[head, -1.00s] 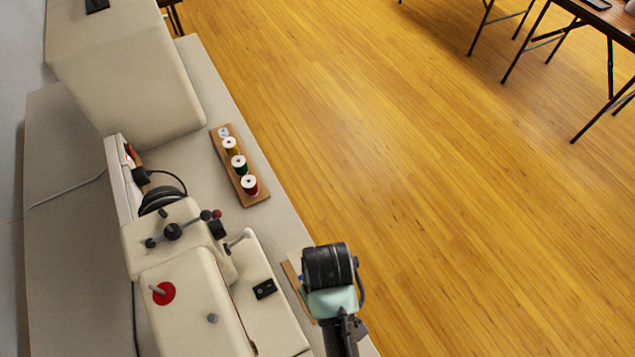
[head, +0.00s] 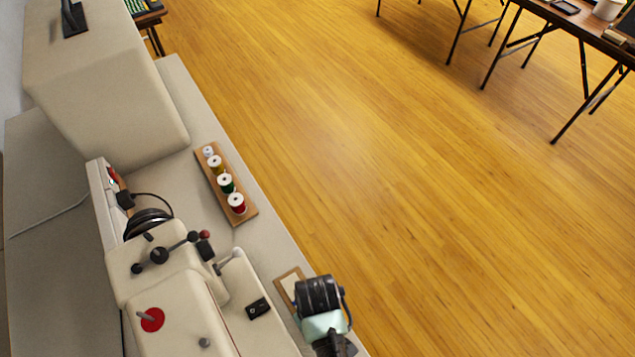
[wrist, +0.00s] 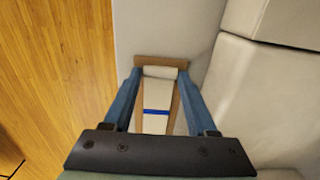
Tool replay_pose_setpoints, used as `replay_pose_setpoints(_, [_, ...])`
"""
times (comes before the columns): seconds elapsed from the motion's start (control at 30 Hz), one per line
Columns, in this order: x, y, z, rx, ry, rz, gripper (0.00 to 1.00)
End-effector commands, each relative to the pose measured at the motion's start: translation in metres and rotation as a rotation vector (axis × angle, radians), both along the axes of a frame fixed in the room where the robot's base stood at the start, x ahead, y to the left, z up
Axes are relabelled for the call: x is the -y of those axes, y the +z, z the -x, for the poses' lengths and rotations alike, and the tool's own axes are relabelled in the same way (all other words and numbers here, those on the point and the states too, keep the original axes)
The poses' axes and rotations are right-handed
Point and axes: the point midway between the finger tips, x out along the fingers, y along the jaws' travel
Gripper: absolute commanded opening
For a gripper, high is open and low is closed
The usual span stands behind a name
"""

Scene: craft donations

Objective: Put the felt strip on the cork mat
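My gripper (wrist: 160,80) has two blue fingers standing apart, and it is open. Between and below the fingers in the wrist view is a narrow brown board (wrist: 160,60) with a cream piece (wrist: 160,72) across its far end. A thin blue band (wrist: 155,112) crosses the pale area nearer me. I cannot tell which of these is the felt strip. In the head view the board (head: 283,275) lies at the worktop's edge, partly hidden by my gripper's housing; the fingertips are hidden there. I cannot make out a cork mat for sure.
A cream sewing machine (head: 180,310) stands left of my gripper. A wooden rack (head: 245,217) with several thread spools is farther along the worktop (head: 180,90). Bare wooden floor (head: 400,200) lies to the right. A dark table (head: 590,35) with items stands at the far right.

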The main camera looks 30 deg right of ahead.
Motion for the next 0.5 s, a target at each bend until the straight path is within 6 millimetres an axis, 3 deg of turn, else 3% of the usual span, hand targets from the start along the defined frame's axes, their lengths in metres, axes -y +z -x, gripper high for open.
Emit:
replay_pose_setpoints(0.03, [0.000,0.000,0.000,0.000,0.000,0.000,0.70])
replay_pose_setpoints(0.1, [0.000,0.000,0.000,0.000,0.000,0.000,0.80])
replay_pose_setpoints(0.37, [0.000,0.001,0.000,0.000,0.000,0.000,0.80])
replay_pose_setpoints(0.5, [0.000,0.010,-0.001,0.002,0.000,0.000,0.80])
